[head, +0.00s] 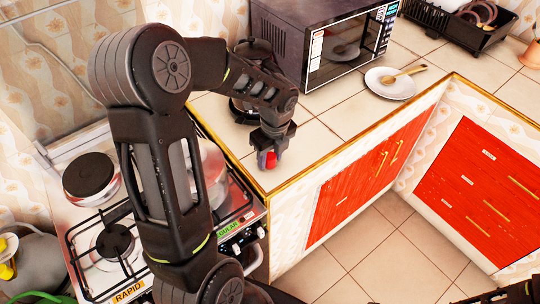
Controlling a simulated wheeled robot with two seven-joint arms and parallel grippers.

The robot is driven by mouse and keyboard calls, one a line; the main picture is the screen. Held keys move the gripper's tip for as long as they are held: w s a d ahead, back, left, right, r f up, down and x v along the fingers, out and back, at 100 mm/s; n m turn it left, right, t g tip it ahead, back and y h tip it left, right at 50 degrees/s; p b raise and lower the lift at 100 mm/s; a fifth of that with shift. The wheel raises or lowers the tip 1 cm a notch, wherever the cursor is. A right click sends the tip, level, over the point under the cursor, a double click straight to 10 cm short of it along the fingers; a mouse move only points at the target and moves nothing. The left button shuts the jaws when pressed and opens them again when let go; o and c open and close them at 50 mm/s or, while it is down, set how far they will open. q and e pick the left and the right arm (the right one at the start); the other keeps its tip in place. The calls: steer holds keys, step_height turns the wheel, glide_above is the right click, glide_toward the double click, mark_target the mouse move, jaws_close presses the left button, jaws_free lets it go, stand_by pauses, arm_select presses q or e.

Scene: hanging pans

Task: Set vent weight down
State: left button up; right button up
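The vent weight (267,160) shows as a small red piece at the tip of my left gripper (268,150), at the near left corner of the tiled counter (330,115). My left gripper points down and its fingers appear closed around the red piece. The fingers hide part of it, and I cannot tell whether it touches the counter. My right gripper is not clearly in view.
A dark pot (243,112) stands behind my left forearm, partly hidden. A microwave (335,45) stands behind, with a plate and wooden spoon (390,83) to its right. Counter between gripper and plate is clear.

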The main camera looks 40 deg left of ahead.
mark_target(274, 159)
arm_select(q)
steer(key=shift+o, duration=0.9)
steer(key=shift+r, duration=0.15)
step_height(274, 159, up, 12)
steer(key=d+b, duration=0.1)
steer(key=shift+s+d, duration=0.2)
